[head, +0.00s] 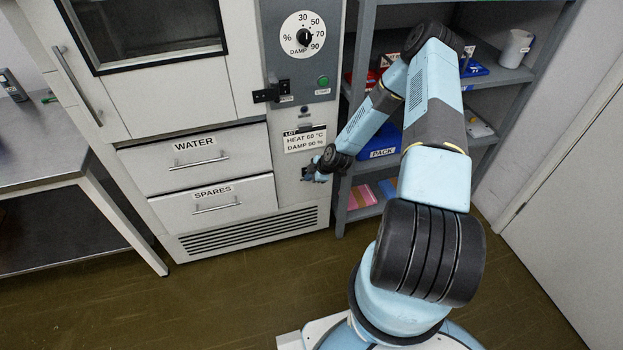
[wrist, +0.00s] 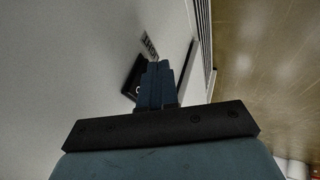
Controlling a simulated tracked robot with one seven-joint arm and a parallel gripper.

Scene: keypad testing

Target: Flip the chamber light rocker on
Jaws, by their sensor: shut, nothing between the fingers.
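In the wrist view, a small black rocker switch (wrist: 130,78) with a pale mark sits on the pale cabinet face. A small printed label (wrist: 150,45) is beside it, blurred but looking like LIGHT. My gripper (wrist: 158,66) is shut and empty, with its fingertips right at the rocker's edge and covering part of it. I cannot tell whether they touch it or which way the rocker is tipped. In the head view, my gripper (head: 312,176) is at the cabinet front, below the lot card (head: 305,140). The rocker cannot be made out there.
The cabinet has a damp dial (head: 303,36), a green button (head: 323,80) and a black latch (head: 270,94) above my gripper. WATER (head: 195,160) and SPARES (head: 213,202) drawers are to the left. Loaded grey shelving (head: 505,77) stands close behind my arm.

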